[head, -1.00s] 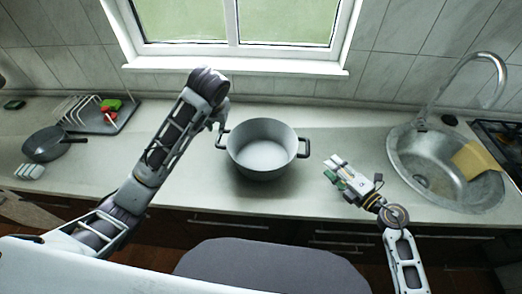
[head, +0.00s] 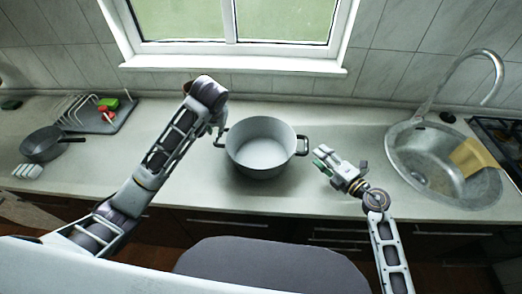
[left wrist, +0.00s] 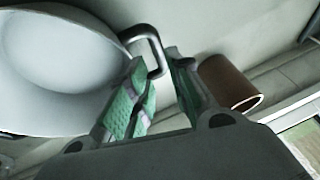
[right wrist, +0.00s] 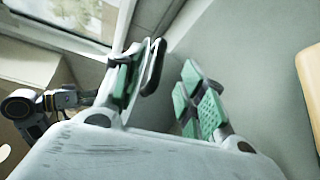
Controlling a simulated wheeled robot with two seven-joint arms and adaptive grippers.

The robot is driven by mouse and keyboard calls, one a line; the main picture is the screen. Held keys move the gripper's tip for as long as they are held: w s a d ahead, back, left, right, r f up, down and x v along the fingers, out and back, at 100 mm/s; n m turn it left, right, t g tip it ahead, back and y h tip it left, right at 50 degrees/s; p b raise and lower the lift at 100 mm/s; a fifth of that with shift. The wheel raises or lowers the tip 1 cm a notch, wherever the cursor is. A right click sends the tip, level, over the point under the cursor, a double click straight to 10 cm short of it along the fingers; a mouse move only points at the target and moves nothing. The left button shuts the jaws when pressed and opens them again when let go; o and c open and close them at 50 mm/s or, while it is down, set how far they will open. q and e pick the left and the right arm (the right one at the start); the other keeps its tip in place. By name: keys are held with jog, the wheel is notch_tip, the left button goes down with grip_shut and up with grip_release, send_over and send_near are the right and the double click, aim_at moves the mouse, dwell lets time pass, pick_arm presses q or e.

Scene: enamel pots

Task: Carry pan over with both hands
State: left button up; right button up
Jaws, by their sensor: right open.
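The pan is a grey pot (head: 262,148) with two dark side handles, upright on the counter in the middle of the head view. My left gripper (head: 218,128) is at its left handle. In the left wrist view the handle (left wrist: 148,38) reaches between the two green-padded fingers (left wrist: 158,75), beside the pan's pale bowl (left wrist: 55,65). Whether the pads press on the handle is unclear.
A steel sink (head: 425,160) with a tan board (head: 473,157) and tall tap lies to the right. A dark frying pan (head: 42,145) and a dish rack (head: 98,117) stand at left. The window wall is behind. The counter (head: 345,135) right of the pot is clear.

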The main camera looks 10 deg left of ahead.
aim_at(307, 142)
pick_arm(q)
jog(key=shift+x, duration=4.4)
pick_arm(e)
jog(key=shift+x, duration=4.4)
pick_arm(q)
jog(key=shift+s, duration=0.1)
jog(key=shift+c, duration=0.3)
pick_arm(e)
jog(key=shift+c, duration=0.3)
pick_arm(q)
grip_shut()
pick_arm(e)
jog(key=c, duration=0.5)
jog(key=shift+s+f, duration=0.1)
jog(key=shift+f, duration=0.1)
grip_shut()
jog(key=shift+r, duration=0.1)
